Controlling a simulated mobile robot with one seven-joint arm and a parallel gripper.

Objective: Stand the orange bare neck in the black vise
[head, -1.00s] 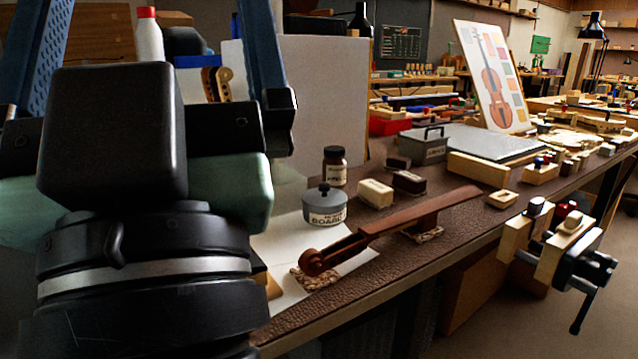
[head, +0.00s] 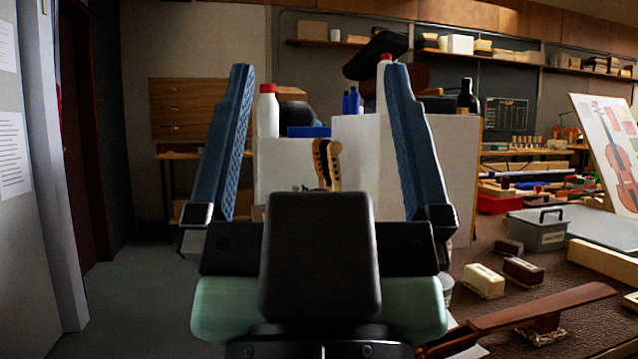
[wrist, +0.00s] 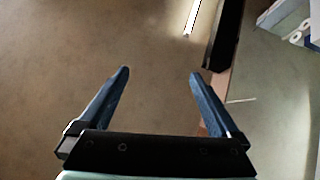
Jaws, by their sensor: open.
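My gripper (head: 319,75) is open and empty, its blue fingers pointing up and away in the head view. In the wrist view my gripper (wrist: 158,75) has only floor between its fingers. Between the fingers in the head view, farther back, two scroll heads stand up: an orange-brown one (head: 319,158) and a paler tan one (head: 335,168). Their lower parts are hidden behind my gripper. A reddish-brown neck (head: 545,305) lies on the bench at right, its left end partly hidden. I cannot tell which is the orange bare neck. The black vise is out of view now.
White panels (head: 400,165) stand behind my gripper, with a white red-capped bottle (head: 268,112) at left. The bench (head: 590,315) holds a grey metal box (head: 538,230) and small blocks (head: 483,281). Open floor (head: 150,285) lies left; a grey wall edge (head: 55,180) stands far left.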

